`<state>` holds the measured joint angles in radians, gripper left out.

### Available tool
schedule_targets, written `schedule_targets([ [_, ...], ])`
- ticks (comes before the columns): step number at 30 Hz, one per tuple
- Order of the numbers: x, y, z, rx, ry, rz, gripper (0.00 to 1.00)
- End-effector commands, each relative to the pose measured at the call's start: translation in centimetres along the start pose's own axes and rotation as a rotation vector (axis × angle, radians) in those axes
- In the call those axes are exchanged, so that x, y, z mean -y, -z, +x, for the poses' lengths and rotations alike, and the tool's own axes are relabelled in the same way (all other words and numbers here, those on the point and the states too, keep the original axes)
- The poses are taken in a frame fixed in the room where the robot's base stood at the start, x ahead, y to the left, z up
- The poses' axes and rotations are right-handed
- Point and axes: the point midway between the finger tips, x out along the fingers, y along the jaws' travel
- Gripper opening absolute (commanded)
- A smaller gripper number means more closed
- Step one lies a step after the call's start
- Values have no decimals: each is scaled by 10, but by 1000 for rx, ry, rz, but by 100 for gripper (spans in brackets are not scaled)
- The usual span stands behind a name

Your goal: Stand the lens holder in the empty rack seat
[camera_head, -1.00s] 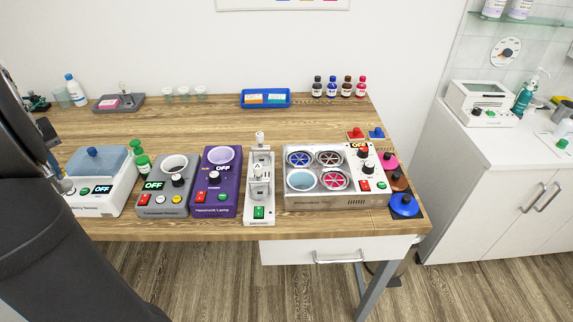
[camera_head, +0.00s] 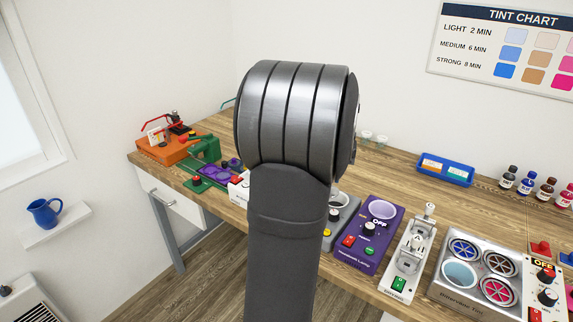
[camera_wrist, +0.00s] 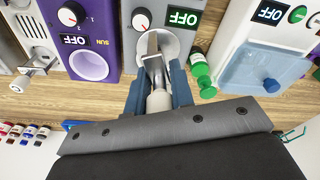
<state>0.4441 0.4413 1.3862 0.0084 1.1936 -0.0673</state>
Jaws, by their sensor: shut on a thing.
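In the wrist view my gripper (camera_wrist: 158,88) is shut on a slim thing, most likely the lens holder (camera_wrist: 158,102). It has a pale round grip between the fingers and a metallic strip beyond them. The strip's end overlaps the white cup of a grey device; I cannot tell whether it is inside or above it. My forearm hides the gripper and holder in the head view. A narrow pale stand (camera_head: 399,276), perhaps the rack, is right of the purple lamp box, with a knobbed upright part. I cannot make out which seat is empty.
The purple lamp box (camera_head: 370,250) is between the grey device (camera_head: 342,232) and the stand. The tint unit (camera_head: 461,300) with round wells is to the right. A blue tray (camera_head: 445,169) and bottles stand behind. A green bottle (camera_wrist: 202,78) is near the grey device.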

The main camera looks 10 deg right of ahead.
Motion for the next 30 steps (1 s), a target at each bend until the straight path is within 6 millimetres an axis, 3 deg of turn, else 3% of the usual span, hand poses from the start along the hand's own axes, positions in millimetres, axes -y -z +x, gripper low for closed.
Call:
schedule_targets([
  [1,-26,-1,4,1,-5,40,0],
  [9,-144,-23,24,2,-27,224,0],
  [15,-215,-48,34,1,-40,336,0],
  [21,-250,-65,39,0,-48,393,0],
  [30,-256,-70,52,2,-49,404,0],
])
